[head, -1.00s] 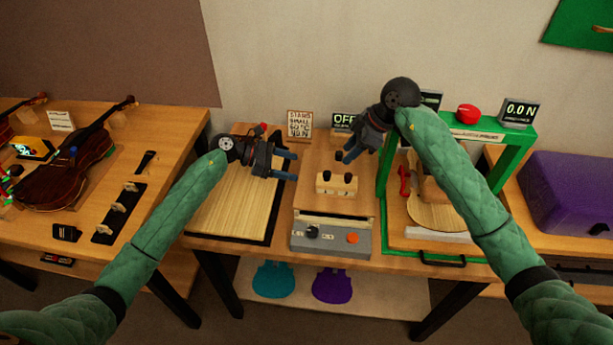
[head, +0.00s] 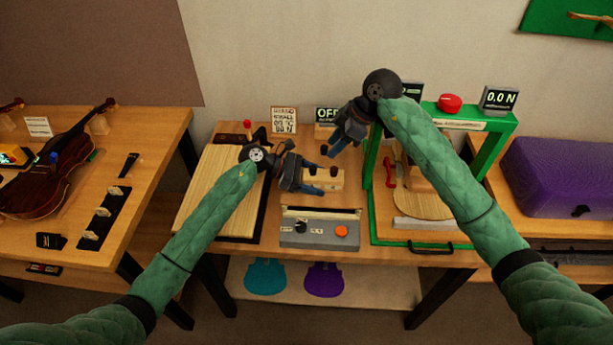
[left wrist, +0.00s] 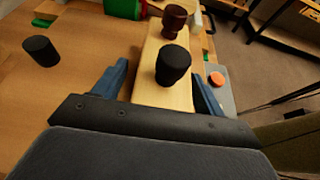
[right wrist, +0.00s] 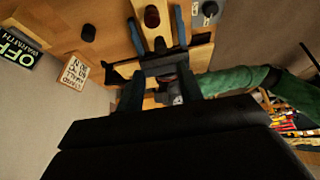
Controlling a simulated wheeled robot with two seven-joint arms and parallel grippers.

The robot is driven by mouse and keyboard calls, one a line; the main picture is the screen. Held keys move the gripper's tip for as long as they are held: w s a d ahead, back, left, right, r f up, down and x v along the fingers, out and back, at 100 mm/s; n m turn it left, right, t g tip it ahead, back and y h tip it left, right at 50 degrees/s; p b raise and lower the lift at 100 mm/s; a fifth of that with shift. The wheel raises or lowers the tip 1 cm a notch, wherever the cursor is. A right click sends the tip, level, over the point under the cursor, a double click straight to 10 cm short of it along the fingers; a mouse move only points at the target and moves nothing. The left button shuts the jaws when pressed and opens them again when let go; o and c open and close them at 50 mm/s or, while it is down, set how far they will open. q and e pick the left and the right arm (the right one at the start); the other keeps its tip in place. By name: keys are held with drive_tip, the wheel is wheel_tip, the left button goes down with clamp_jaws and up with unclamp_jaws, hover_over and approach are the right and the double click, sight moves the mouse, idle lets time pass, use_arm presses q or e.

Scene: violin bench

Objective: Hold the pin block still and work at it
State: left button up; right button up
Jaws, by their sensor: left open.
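The pin block (head: 338,181) is a pale wooden block on the middle of the bench. In the left wrist view it (left wrist: 151,66) carries a black peg (left wrist: 173,64) and a red-brown peg (left wrist: 174,20). My left gripper (head: 317,179) is open at the block's left end. In the left wrist view its fingers stand on either side of the block, with gaps showing. My right gripper (head: 328,150) hangs above and behind the block, fingers angled down. In the right wrist view its fingers (right wrist: 160,90) are apart, with my left gripper and the block beyond them.
A loose black peg (left wrist: 41,51) stands on the bench beside the block. A grey control box (head: 320,231) with an orange button is in front. A green frame (head: 368,200) stands close on the right, and a pale wooden board (head: 215,190) lies left.

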use_arm(q)
drive_tip(key=shift+d+f, duration=0.1)
drive_tip(key=shift+d, duration=0.15)
